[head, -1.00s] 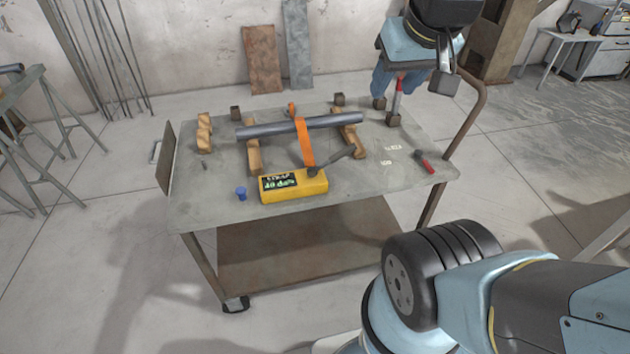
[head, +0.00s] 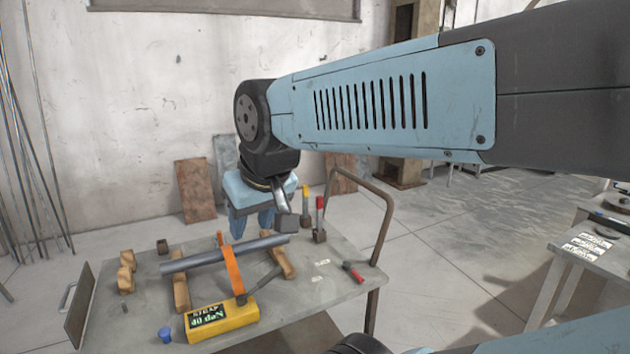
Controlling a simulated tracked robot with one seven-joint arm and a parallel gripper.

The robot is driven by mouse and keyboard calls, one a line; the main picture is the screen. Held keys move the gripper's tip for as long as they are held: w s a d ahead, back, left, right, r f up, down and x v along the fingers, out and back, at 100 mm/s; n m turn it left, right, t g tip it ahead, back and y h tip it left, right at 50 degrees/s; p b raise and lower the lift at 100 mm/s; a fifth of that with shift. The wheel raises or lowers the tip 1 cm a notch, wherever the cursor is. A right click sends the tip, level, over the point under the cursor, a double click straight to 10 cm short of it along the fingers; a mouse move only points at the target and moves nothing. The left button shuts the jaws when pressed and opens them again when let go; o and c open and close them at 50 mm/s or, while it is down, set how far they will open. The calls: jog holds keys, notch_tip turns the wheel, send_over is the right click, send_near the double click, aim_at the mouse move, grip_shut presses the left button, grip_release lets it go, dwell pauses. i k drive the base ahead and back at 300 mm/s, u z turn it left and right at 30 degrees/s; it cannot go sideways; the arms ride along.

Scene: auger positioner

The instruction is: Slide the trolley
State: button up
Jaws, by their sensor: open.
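The trolley (head: 300,312) is a grey metal table on a frame, seen in the head view at lower left. Its bent tube push handle (head: 381,205) rises at the right end. At the left end stands an upright brown panel (head: 79,310) with a small grip. My gripper (head: 252,228) is open, with blue fingers pointing down at the far side of the trolley top, left of the handle and apart from it. I cannot tell how high it is above the top. The trolley's wheels and lower shelf are mostly out of view.
On the trolley lie a grey pipe (head: 200,258) on wooden blocks, an orange strap (head: 233,272), a yellow strap box (head: 222,319), a blue cup (head: 165,334) and a red-handled tool (head: 353,271). A grey table (head: 580,250) stands at right. Floor between is clear.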

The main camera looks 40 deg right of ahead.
aim_at(289, 316)
jog(key=u, duration=1.3)
jog(key=k, duration=0.95)
jog(key=z, duration=1.75)
jog(key=i, duration=1)
